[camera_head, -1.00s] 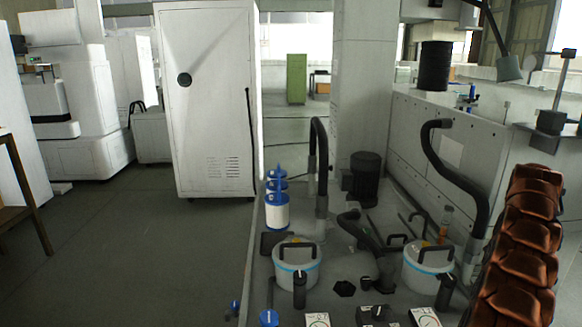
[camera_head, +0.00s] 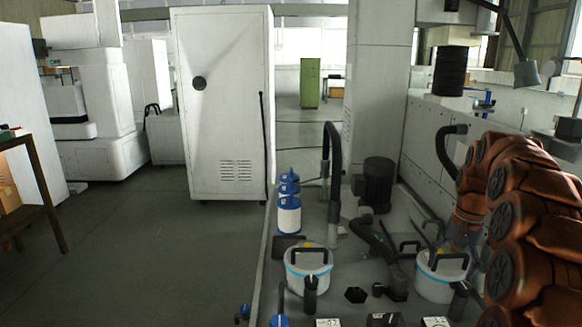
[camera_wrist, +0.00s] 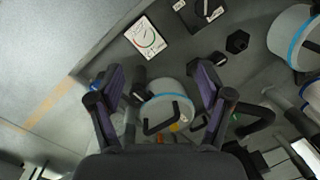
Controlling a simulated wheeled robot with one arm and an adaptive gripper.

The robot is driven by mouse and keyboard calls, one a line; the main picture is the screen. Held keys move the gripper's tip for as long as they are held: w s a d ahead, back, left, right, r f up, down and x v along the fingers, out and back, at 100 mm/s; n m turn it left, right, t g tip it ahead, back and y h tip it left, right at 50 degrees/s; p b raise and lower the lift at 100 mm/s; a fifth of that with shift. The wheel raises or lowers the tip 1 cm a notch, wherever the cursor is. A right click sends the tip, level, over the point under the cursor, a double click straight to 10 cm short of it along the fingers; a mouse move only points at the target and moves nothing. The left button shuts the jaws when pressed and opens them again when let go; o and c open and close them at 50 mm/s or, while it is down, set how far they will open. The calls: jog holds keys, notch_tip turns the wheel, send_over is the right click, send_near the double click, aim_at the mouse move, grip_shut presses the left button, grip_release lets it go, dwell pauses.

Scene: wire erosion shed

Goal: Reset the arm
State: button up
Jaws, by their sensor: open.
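My gripper (camera_wrist: 160,82) shows in the wrist view with its two dark, purple-padded fingers spread apart. Nothing is between the pads at their level. Below and beyond them is a white tub with a blue band and black handle (camera_wrist: 168,108). My copper-coloured arm fills the right side of the head view, bent in an arch. Its gripper end is hidden or out of frame there.
In the head view, two white tubs (camera_head: 308,266) (camera_head: 440,277), a blue-and-white container (camera_head: 288,215), a dark motor-like cylinder (camera_head: 377,184) and black hoses (camera_head: 332,165) crowd the grey surface. A white cabinet (camera_head: 222,125) stands behind.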

jog(key=s+a+n+g, duration=0.1)
jog(key=s+a+n, duration=0.3)
jog(key=s+a, duration=1.05)
jog(key=s+a+f+n+g+h, duration=0.1)
jog(key=s+a+f+n, duration=0.15)
jog(key=s, duration=0.85)
jog(key=s+a+f+n, duration=0.1)
jog(key=s+a+f, duration=0.25)
jog(key=s, duration=0.75)
jog(key=s+p+v, duration=0.2)
jog(key=p+v, duration=1)
jog(key=v, duration=0.1)
jog(key=shift+s+a+r+t, duration=0.3)
jog(key=shift+a, duration=0.1)
jog(key=shift+c, duration=0.3)
